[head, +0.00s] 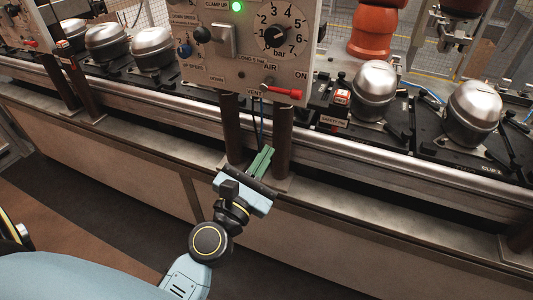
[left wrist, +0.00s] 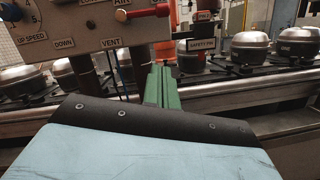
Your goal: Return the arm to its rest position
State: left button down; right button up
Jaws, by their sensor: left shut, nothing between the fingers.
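My left gripper (head: 262,161) has green fingers that are shut with nothing between them. It is in front of the control panel's posts and below the panel (head: 247,45), apart from the red-handled lever (head: 283,91). In the left wrist view the green fingers (left wrist: 162,87) point away from the camera, below the panel's lower edge. The red lever (left wrist: 142,13) also shows there, above and left of the fingers. My left arm reaches up from the bottom of the head view. My right gripper is not in view.
Silver compressors (head: 375,82) stand on black pallets along a conveyor with a metal rail (head: 400,163). The panel carries a gauge dial, a green light and a knob. Dark posts (head: 283,139) hold the panel close by the gripper. Open floor lies in front of the conveyor.

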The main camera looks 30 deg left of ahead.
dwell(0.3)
pick_arm(q)
jog(key=d+f+m+g+h, duration=0.1)
jog(key=d+f+m+g, duration=0.15)
jog(key=f+m, duration=0.6)
jog(key=d+f+m+g+h, duration=0.1)
jog(key=f+m+g+h, duration=0.15)
jog(key=f, duration=1.15)
jog(key=s+f+m+g, duration=0.3)
jog(key=s+f+m, duration=0.1)
jog(key=f, duration=0.4)
jog(key=s+f+m+g, duration=0.2)
jog(key=s+f+m, duration=0.3)
jog(key=f, duration=0.4)
jog(key=s+a+f+m+g+y, duration=0.1)
jog(key=s+a+f+m+g, duration=0.2)
jog(key=s, duration=0.6)
jog(key=s+a+f+m+g+y, duration=0.1)
jog(key=s+a+f+m+g, duration=0.2)
jog(key=s+f+m, duration=0.4)
jog(key=s+a+f+m+g+y, duration=0.1)
jog(key=s+a+f+m+g, duration=0.2)
jog(key=s+f, duration=0.4)
jog(key=s+m, duration=0.1)
jog(key=s, duration=0.4)
jog(key=shift+a+f+m+g, duration=0.2)
jog(key=shift+f+m+g, duration=0.1)
jog(key=shift+f+m, duration=0.1)
